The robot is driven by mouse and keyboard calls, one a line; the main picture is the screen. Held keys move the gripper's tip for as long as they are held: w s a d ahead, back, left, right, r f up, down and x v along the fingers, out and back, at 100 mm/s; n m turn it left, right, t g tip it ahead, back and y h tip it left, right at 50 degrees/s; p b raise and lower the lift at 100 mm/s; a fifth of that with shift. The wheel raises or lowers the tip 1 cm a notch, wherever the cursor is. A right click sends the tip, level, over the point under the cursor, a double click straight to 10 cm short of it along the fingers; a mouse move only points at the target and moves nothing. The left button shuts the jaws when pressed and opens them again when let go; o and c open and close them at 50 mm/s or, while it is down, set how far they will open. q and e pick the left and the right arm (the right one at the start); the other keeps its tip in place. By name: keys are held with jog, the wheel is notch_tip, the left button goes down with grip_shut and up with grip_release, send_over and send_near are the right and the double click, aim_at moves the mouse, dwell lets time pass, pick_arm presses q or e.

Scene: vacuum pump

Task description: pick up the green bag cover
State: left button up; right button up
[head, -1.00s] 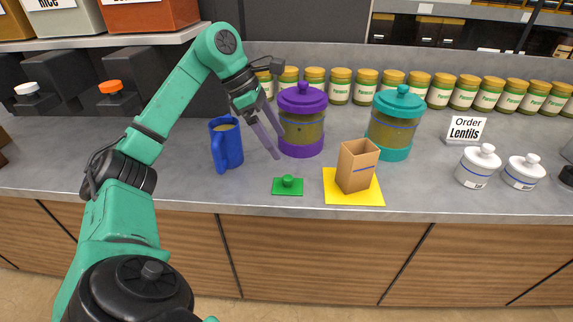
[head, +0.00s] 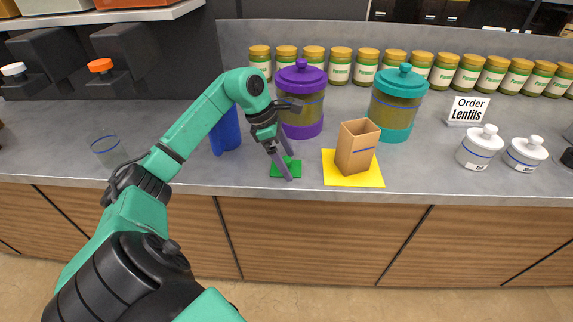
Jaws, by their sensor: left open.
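The green bag cover (head: 277,171) is a small flat green plate near the counter's front edge. In the earlier view a knob shows on its top; now my gripper hides its middle. My left gripper (head: 290,168) is open, with its two grey fingers pointing down at the cover, one on each side of its middle. I cannot tell whether the fingers touch it. My right gripper is not in view.
An open brown paper bag (head: 354,152) stands on a yellow mat (head: 345,181) just right of the cover. A purple-lidded jar (head: 302,105), a teal-lidded jar (head: 396,105) and a blue mug (head: 226,132) stand behind. A clear glass (head: 108,150) is at left.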

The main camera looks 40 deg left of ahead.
pick_arm(q)
jog(key=shift+a, duration=0.1)
jog(key=c, duration=1)
jog(key=shift+c, duration=0.8)
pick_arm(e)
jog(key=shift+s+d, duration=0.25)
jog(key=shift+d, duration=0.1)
pick_arm(q)
jog(key=shift+r, duration=0.15)
